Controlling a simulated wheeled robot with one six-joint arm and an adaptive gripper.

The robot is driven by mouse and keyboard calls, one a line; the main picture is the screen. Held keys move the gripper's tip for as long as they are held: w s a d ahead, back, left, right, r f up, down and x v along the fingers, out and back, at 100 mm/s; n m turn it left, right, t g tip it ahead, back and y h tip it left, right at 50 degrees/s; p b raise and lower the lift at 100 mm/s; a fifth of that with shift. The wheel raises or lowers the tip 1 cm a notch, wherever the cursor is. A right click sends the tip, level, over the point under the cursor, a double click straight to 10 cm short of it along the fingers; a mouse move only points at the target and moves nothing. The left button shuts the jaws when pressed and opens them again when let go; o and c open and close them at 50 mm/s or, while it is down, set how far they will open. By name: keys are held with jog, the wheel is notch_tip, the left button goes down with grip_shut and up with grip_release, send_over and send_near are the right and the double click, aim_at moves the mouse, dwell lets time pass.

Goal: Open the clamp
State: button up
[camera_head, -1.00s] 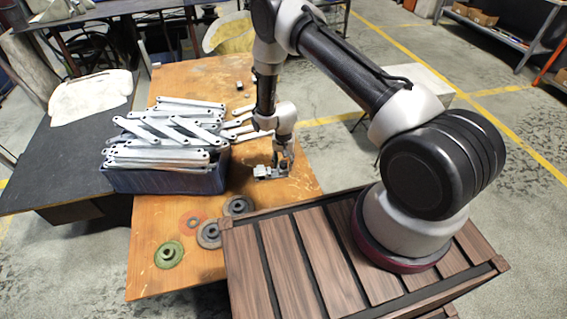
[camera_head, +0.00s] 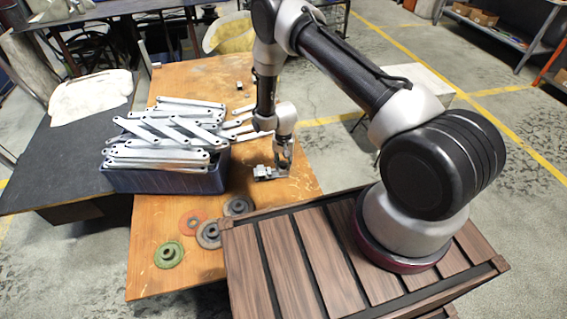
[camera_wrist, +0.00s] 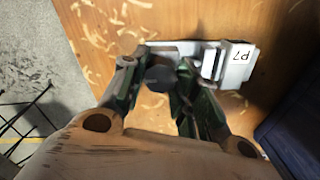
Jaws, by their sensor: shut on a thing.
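The clamp (camera_head: 266,173) is a small grey metal device on the orange wooden table, right of the blue crate. In the wrist view the clamp (camera_wrist: 236,64) shows a pale body with a white label reading "P7" and a dark round knob (camera_wrist: 160,78). My gripper (camera_head: 285,163) points down at the right end of the clamp. In the wrist view my gripper (camera_wrist: 157,84) has its fingers on either side of the dark knob, shut on it. The fingers hide part of the clamp's handle side.
A blue crate (camera_head: 165,181) heaped with galvanized brackets (camera_head: 165,135) stands left of the clamp. Several discs, among them a green one (camera_head: 169,254), lie near the table's front. The table (camera_head: 150,275) has a free edge to the right of my gripper.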

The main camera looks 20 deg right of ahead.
jog(key=n, duration=0.8)
jog(key=shift+n, duration=0.4)
jog(key=n, duration=0.3)
jog(key=shift+n, duration=0.4)
jog(key=n, duration=0.5)
jog(key=o, duration=0.9)
jog(key=shift+o, duration=0.2)
